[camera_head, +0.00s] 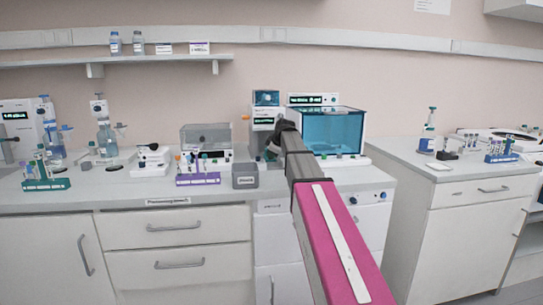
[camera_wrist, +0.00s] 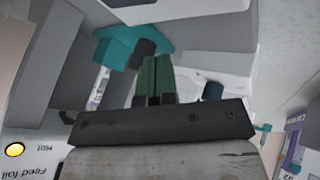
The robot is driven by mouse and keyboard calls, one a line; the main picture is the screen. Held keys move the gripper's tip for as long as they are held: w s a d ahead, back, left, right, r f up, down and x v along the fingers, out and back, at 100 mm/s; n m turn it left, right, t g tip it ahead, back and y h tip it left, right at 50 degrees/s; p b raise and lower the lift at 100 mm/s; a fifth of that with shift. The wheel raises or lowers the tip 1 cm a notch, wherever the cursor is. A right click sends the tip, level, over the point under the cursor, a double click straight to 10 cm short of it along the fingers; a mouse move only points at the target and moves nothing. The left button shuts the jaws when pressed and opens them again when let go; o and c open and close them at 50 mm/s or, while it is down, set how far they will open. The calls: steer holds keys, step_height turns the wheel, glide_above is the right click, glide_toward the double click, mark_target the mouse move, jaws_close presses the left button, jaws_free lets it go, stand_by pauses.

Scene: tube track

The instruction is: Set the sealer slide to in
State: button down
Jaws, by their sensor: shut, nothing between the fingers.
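The sealer seems to be the narrow white and grey unit (camera_head: 263,122) with a small display on the back bench, left of the teal-windowed cabinet. In the wrist view, its panel (camera_wrist: 30,150) shows upside-down "Hot" and "Feed fail" labels and a yellow lamp. A teal part (camera_wrist: 115,47) with a dark block lies just beyond my fingertips; I cannot tell for sure if it is the slide or where it is set. My gripper (camera_wrist: 156,60) has its green-tipped fingers shut together and empty, close to the teal part. In the head view, my arm hides most of this spot.
A teal-windowed cabinet (camera_head: 334,132) stands close on the right. A grey box (camera_head: 245,175) and a purple tube rack (camera_head: 198,179) stand on the bench to the left. A gap separates this bench from the right-hand bench (camera_head: 470,168). A shelf (camera_head: 150,58) hangs at upper left.

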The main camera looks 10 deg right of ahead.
steer(key=w, duration=0.4)
steer(key=shift+w, duration=0.25)
steer(key=shift+s, duration=0.1)
